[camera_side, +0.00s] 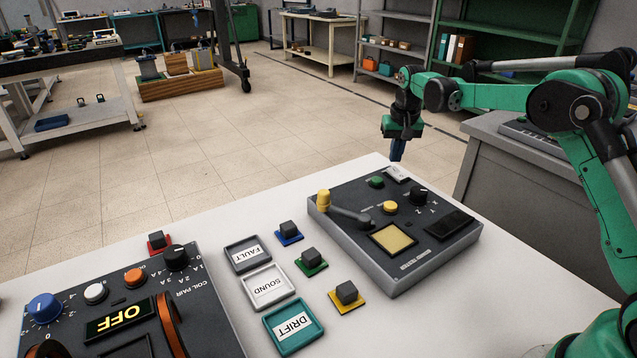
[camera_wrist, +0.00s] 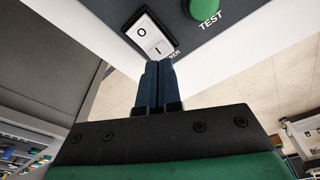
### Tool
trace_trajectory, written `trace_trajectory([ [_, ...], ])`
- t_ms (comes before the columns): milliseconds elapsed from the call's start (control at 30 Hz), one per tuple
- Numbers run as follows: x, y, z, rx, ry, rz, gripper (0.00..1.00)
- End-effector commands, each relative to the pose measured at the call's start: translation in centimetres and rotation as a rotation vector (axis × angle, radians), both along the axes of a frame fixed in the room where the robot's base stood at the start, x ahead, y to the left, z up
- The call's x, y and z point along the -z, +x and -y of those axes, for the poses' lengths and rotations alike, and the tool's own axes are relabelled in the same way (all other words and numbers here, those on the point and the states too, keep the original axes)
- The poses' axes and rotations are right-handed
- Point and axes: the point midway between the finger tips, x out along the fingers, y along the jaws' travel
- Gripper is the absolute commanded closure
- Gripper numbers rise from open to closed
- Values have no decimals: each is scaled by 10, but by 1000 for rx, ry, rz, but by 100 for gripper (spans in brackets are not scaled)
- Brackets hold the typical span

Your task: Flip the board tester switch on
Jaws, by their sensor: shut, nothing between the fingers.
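The board tester (camera_side: 345,245) is a dark grey box on the white table, right of the centre in the side view. Its switch (camera_side: 398,174) is a white rocker at the far corner. In the wrist view the switch (camera_wrist: 150,37) shows an O mark and an I mark in a black frame, with the I nearer my fingers. I cannot tell which end is pressed. My gripper (camera_side: 397,158) is shut and empty, pointing down at the switch's far side. In the wrist view my fingertips (camera_wrist: 158,65) sit by the I end; I cannot tell whether they touch.
A green TEST button (camera_wrist: 204,9) lies beside the switch. The tester also has a crank (camera_side: 345,213), a yellow button (camera_side: 390,207) and a black knob (camera_side: 419,195). Labelled trays (camera_side: 290,309), small blocks (camera_side: 347,293) and a coil unit reading OFF (camera_side: 118,318) stand left.

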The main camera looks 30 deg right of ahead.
Motion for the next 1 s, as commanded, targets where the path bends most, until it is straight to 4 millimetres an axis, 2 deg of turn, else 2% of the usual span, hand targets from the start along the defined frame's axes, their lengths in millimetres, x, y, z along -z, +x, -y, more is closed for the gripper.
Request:
trace_trajectory([
  [1000,16,0,0,0,0,0,100],
])
